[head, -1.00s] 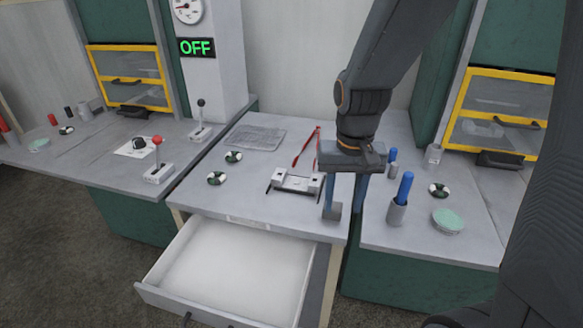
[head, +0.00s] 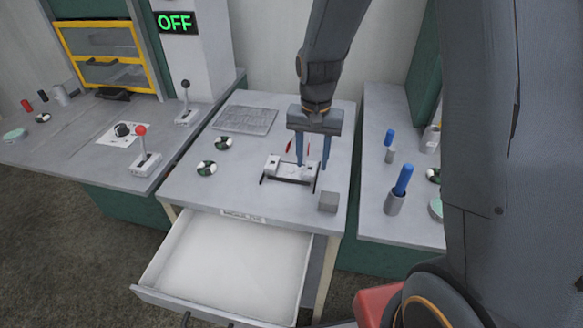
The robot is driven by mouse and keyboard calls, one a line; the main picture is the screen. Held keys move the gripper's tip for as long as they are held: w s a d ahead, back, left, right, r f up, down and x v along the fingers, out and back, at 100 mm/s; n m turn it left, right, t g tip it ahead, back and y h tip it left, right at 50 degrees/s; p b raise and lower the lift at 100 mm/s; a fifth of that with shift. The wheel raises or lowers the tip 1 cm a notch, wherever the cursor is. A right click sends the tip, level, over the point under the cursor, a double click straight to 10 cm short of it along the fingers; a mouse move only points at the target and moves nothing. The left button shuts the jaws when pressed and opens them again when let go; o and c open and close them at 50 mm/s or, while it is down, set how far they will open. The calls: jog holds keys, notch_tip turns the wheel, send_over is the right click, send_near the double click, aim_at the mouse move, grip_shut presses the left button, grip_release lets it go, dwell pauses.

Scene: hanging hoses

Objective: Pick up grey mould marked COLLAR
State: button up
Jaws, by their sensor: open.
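A small plain grey block (head: 328,202) sits on the middle table near its front right corner. No lettering on it is readable, so I cannot tell if it is the mould marked COLLAR. My gripper (head: 313,166) is open, fingers pointing down, behind and a little left of the grey block. Its fingertips are over or near the right end of a white fixture (head: 289,169) with dark rails. Nothing shows held between the fingers. I cannot tell how high the fingertips are above the table.
An open, empty-looking drawer (head: 232,252) juts out below the table. Black-and-white discs (head: 206,168) and a grey mesh mat (head: 245,120) lie to the left. Red-handled tool parts show behind my fingers. Grey cups with blue rods (head: 402,183) stand on the right bench.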

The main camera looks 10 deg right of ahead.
jog(key=shift+f, duration=0.95)
jog(key=c, duration=0.9)
grip_shut()
jog(key=shift+d, duration=0.1)
